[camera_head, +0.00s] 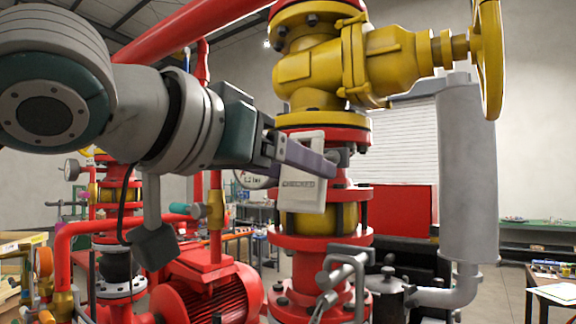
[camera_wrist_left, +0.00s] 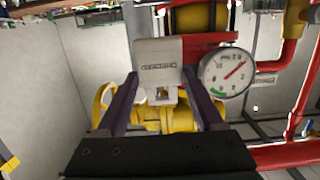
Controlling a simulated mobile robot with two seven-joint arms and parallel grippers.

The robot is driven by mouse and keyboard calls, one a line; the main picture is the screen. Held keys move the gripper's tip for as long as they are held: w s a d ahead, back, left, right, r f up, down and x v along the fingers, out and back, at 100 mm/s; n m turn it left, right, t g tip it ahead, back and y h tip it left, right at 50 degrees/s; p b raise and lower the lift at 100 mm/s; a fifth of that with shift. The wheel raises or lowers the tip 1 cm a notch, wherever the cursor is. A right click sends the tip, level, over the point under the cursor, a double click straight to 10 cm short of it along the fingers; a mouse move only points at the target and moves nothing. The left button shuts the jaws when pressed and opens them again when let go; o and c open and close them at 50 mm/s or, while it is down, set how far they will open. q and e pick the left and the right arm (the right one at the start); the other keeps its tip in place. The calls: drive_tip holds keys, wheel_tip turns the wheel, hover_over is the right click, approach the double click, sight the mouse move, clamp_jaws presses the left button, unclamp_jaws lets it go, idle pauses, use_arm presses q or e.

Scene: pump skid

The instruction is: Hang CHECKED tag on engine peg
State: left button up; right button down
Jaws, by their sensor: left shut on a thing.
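The CHECKED tag (camera_head: 301,186) is a pale rectangular plate with dark lettering. My left gripper (camera_head: 305,157) is shut on it and holds it up in front of the red and yellow vertical pipe. In the left wrist view the tag (camera_wrist_left: 157,55) shows beyond the two dark fingers, its lower part between the fingertips (camera_wrist_left: 160,92). I cannot make out the engine peg for certain in either view. My right gripper is not in view.
A yellow valve (camera_head: 350,65) with a handwheel rises above the tag. A pressure gauge (camera_wrist_left: 228,72) sits beside it in the wrist view. A red motor (camera_head: 212,295) is below left, a grey cylinder (camera_head: 467,170) at right. Grey bent metal fittings (camera_head: 345,262) stand below.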

use_arm(q)
drive_tip(key=shift+r+p+x, duration=0.2)
drive_tip(key=shift+p+x, duration=0.1)
drive_tip(key=shift+x, duration=1.5)
drive_tip(key=shift+d+f, duration=0.1)
drive_tip(key=shift+f, duration=0.15)
drive_tip(key=shift+w+f, duration=0.1)
drive_tip(key=shift+f, duration=0.1)
drive_tip(key=o, duration=1.4)
